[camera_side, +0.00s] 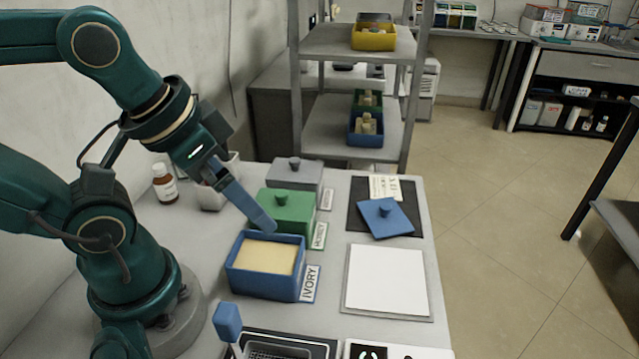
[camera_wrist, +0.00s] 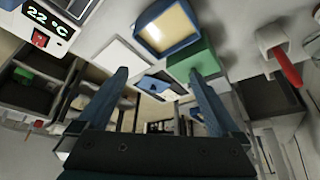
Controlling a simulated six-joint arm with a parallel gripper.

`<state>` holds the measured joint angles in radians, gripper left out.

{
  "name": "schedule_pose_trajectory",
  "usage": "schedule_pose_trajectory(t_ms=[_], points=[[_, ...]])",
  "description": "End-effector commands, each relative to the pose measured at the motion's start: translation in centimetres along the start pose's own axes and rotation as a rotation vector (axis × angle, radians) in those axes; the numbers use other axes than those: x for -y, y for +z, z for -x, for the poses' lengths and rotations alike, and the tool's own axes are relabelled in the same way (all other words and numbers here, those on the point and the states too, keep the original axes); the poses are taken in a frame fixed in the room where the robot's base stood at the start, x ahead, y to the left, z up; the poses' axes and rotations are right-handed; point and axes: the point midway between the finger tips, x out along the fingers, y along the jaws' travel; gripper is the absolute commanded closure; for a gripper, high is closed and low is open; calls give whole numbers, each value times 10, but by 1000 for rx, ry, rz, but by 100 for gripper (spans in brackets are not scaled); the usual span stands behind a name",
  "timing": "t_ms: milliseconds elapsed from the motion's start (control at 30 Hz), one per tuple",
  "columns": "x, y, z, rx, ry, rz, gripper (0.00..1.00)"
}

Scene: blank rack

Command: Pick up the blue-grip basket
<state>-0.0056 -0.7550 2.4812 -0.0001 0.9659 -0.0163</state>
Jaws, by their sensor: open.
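The basket's blue grip (camera_side: 227,321) stands up at the bottom edge of the side view. Its dark mesh basket (camera_side: 275,351) sits beside the grip in a dark, light-rimmed frame and is partly cut off by the picture edge. I cannot make the basket out in the wrist view. My gripper (camera_side: 266,224) is above the green and blue boxes, behind and above the basket and apart from it. In the wrist view my gripper (camera_wrist: 158,74) has its two fingers well apart, with nothing between them.
An open blue box (camera_side: 264,287) with ivory filling, a green box (camera_side: 288,212) and a grey box (camera_side: 295,174) stand in a row. A blue lid (camera_side: 386,218) and white pad (camera_side: 387,279) lie to the right. A brown bottle (camera_side: 165,184) stands at left.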

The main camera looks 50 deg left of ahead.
Motion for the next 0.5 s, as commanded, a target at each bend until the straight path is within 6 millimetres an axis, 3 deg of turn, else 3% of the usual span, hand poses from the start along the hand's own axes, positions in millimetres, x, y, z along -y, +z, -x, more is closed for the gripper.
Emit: schedule_pose_trajectory(t_ms=[33, 100, 133, 500], points=[[0, 0, -4, -9, 1, -9, 12], [-1, -5, -4, -34, 2, -16, 38], [-1, -7, -4, -41, 2, -18, 43], [-1, -8, -4, -43, 3, -21, 43]])
